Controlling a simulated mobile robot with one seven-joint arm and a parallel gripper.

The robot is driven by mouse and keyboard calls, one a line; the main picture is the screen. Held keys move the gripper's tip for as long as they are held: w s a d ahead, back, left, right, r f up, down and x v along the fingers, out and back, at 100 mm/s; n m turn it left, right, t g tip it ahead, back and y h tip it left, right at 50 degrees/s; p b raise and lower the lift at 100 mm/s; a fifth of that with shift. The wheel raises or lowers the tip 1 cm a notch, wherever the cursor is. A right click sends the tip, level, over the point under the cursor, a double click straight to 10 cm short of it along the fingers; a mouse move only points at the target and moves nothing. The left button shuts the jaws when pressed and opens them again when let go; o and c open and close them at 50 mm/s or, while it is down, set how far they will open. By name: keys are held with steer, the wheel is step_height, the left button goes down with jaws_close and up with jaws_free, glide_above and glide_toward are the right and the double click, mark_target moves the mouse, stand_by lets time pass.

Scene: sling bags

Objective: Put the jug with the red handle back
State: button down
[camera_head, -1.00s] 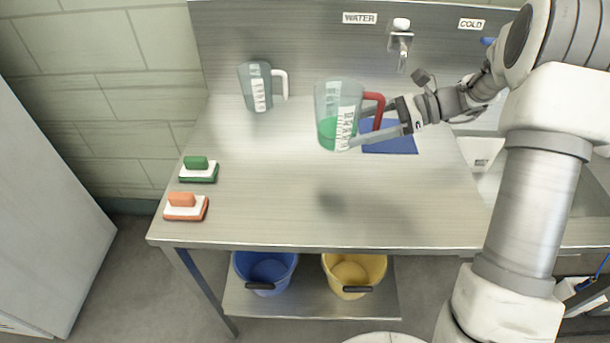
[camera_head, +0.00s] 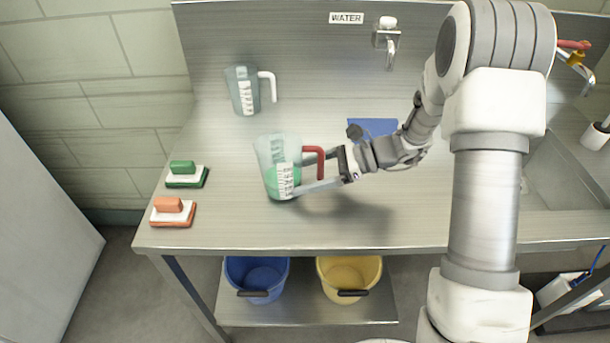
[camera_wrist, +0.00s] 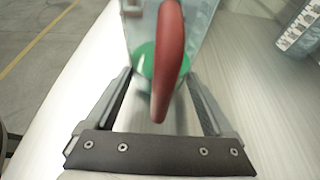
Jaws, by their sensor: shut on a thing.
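The jug with the red handle (camera_head: 277,160) is clear, with a white scale strip and green liquid inside. My gripper (camera_head: 312,170) is shut on this jug, reaching in from the right with its fingers on either side of the red handle. The jug is nearly upright, slightly tilted in the head view, over the left-middle of the steel counter; I cannot tell whether its base touches the counter. In the wrist view the red handle (camera_wrist: 169,60) stands between the fingers, with green liquid behind it. A blue mat (camera_head: 373,128) lies on the counter behind my gripper, partly hidden.
A second jug with a white handle (camera_head: 243,92) stands at the back left. A green brush (camera_head: 187,176) and an orange brush (camera_head: 173,213) lie at the left edge. A tap (camera_head: 388,45) is on the back wall. A blue bucket (camera_head: 257,280) and a yellow bucket (camera_head: 349,279) sit below.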

steer(key=shift+r, duration=0.1)
jaws_free()
